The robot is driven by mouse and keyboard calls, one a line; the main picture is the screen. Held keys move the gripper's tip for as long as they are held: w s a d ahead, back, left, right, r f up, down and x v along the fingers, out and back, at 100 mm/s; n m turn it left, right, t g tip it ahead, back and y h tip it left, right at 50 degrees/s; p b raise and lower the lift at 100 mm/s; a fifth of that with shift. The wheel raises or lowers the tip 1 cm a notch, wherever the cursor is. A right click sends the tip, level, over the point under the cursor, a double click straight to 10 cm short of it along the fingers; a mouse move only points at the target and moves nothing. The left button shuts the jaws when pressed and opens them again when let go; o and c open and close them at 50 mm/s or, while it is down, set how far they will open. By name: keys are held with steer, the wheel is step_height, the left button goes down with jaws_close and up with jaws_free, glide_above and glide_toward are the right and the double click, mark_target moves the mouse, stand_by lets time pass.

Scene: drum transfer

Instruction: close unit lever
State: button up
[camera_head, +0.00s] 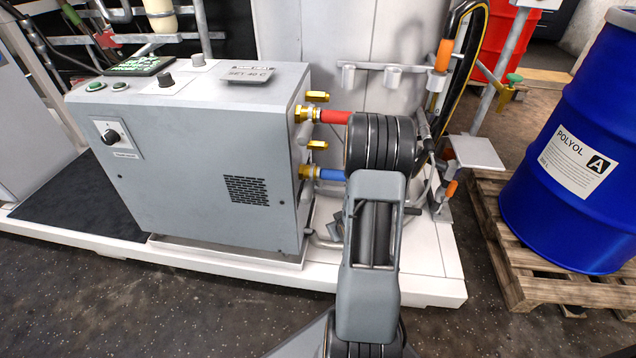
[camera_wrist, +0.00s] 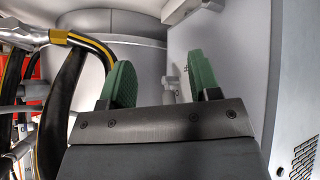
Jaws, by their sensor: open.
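The grey unit (camera_head: 200,165) stands on a white platform. On its right side are an upper brass valve (camera_head: 303,114) with a red hose and a lower brass valve (camera_head: 306,171) with a blue hose. A yellow lever (camera_head: 317,97) shows above the upper valve, and another yellow lever (camera_head: 317,146) above the lower one. I cannot tell which is the unit lever. My gripper (camera_wrist: 162,80) is open, its two green finger pads apart. A small grey fitting (camera_wrist: 172,82) shows beyond the gap. My arm hides the gripper in the head view.
A black-and-yellow hose (camera_head: 462,65) loops at the right of the platform. A blue drum (camera_head: 570,150) stands on a wooden pallet (camera_head: 535,275) at the right. In the wrist view, a black-and-yellow hose (camera_wrist: 85,42) runs left of the fingers. The front floor is clear.

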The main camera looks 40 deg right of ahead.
steer(key=w+d+t, duration=0.1)
steer(key=w+t, duration=0.1)
steer(key=t, duration=0.2)
steer(key=n+t, duration=0.2)
steer(key=t, duration=0.4)
glide_toward(321, 183)
steer(key=shift+h, duration=0.4)
steer(key=b+x, duration=0.1)
steer(key=x, duration=0.4)
steer(key=b+x, duration=0.2)
steer(key=x, duration=0.4)
steer(key=shift+w+a, duration=0.15)
steer(key=shift+w, duration=0.15)
steer(key=shift+c, duration=0.3)
jaws_close()
steer(key=shift+f, duration=0.1)
